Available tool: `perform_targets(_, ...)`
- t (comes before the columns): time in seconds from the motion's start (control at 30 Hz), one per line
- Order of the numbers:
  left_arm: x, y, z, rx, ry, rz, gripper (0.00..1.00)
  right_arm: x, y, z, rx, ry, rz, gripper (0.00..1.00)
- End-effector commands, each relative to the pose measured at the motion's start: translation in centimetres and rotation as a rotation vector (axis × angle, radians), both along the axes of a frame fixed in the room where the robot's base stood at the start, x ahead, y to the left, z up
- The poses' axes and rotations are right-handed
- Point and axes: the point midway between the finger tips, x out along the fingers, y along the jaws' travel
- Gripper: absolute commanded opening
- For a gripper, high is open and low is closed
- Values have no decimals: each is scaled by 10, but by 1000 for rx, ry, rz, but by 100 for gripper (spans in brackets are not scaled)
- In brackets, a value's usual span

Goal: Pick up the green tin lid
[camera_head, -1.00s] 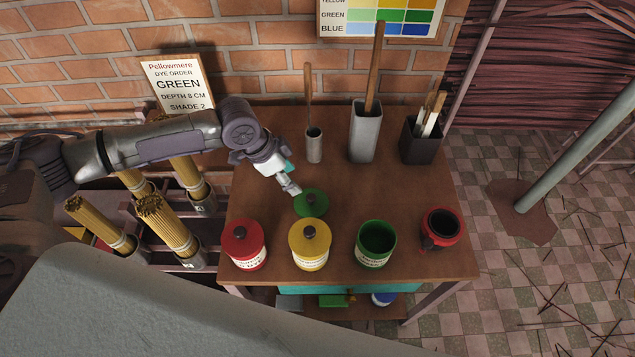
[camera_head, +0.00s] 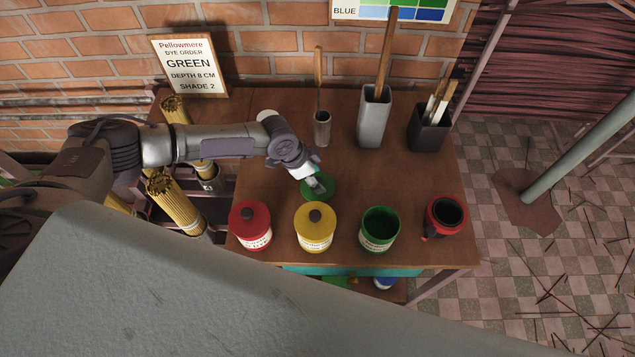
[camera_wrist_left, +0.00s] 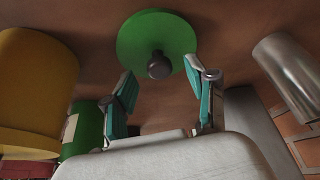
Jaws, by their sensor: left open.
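The green tin lid (camera_head: 322,192) lies flat on the brown table (camera_head: 275,186), behind the yellow tin (camera_head: 314,231). In the left wrist view the lid (camera_wrist_left: 140,37) shows as a green disc with a dark round knob (camera_wrist_left: 159,66). My left gripper (camera_head: 314,184) hangs over the lid and hides part of it. In the left wrist view its teal-padded fingers (camera_wrist_left: 160,75) are open, with the knob just beyond and between the fingertips. Nothing is held. The open green tin (camera_head: 380,233) stands right of the yellow tin. My right gripper is not in view.
A lidded red tin (camera_head: 250,226) and an open red-rimmed pot (camera_head: 444,217) flank the row of tins. Behind stand a small metal cup (camera_head: 322,130), a tall grey holder (camera_head: 374,120) and a dark brush box (camera_head: 428,133). Incense bundles (camera_head: 173,205) stand left of the table.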

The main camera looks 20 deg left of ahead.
Motion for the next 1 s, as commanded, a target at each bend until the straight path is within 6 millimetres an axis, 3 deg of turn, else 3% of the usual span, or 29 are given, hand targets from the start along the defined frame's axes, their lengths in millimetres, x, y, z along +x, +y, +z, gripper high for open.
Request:
perform_targets(0.17, 4, -6, -17, 1, 1, 0, 57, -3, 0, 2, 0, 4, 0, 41)
perform_targets(0.43, 4, -7, -19, 0, 0, 1, 57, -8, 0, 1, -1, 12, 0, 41)
perform_targets(0.77, 5, -7, -19, 0, 0, 1, 2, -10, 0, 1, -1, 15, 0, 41)
perform_targets(1.0, 5, -7, -19, 0, 0, 1, 0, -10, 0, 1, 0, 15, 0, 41)
